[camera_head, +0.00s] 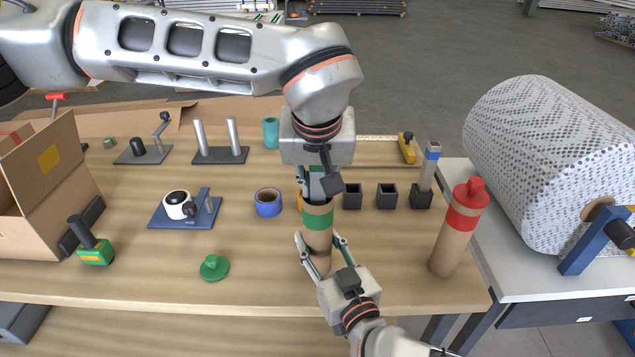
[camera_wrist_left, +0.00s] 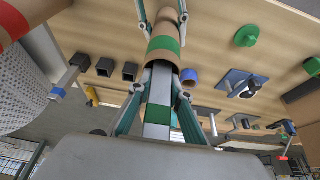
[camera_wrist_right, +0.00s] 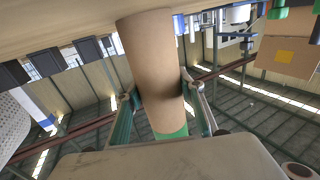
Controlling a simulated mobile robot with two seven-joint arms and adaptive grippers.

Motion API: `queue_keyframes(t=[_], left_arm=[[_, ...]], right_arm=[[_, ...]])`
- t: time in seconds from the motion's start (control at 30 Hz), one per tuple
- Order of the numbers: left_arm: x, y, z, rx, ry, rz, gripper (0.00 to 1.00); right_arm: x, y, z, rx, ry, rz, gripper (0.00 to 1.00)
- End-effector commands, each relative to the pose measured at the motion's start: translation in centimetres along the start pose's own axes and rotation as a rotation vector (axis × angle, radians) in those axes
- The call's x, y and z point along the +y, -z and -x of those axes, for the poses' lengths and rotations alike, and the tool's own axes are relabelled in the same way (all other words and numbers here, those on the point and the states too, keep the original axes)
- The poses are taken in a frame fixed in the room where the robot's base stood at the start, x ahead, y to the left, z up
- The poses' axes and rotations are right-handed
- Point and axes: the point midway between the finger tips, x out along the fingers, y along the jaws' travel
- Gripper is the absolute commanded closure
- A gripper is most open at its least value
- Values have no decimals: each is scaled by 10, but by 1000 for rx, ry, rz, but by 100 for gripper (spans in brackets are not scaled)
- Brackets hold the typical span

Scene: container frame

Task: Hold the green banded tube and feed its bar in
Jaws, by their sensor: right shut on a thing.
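The green banded tube (camera_head: 318,238) is a brown cardboard tube held upright above the table. My right gripper (camera_head: 324,254) is shut on its lower part, below the green band; it also shows in the right wrist view (camera_wrist_right: 158,85). A grey bar with a green band (camera_wrist_left: 158,115) stands in line with the tube, its lower end at or inside the tube's top opening; the exact depth is hidden. My left gripper (camera_wrist_left: 163,80) is above the tube, its fingers on both sides of the bar near the rim, apparently slightly apart from it.
A red-capped tube (camera_head: 458,228) stands at right. A green cap (camera_head: 214,268) lies at front left. Behind are a blue tape roll (camera_head: 268,202), black sockets (camera_head: 387,194) and a blue banded bar (camera_head: 431,168).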

Motion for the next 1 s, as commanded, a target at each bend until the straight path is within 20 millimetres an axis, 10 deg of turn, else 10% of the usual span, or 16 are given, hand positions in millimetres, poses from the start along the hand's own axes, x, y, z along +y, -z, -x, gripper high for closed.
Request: queue_keyframes(t=[0.57, 1.0], left_arm=[[0, -4, 3, -8, 3, -3, 62], [0, -1, 83, -1, 2, -1, 62]], right_arm=[[0, 0, 0, 1, 0, -1, 87], [0, 0, 0, 0, 0, 0, 87]])
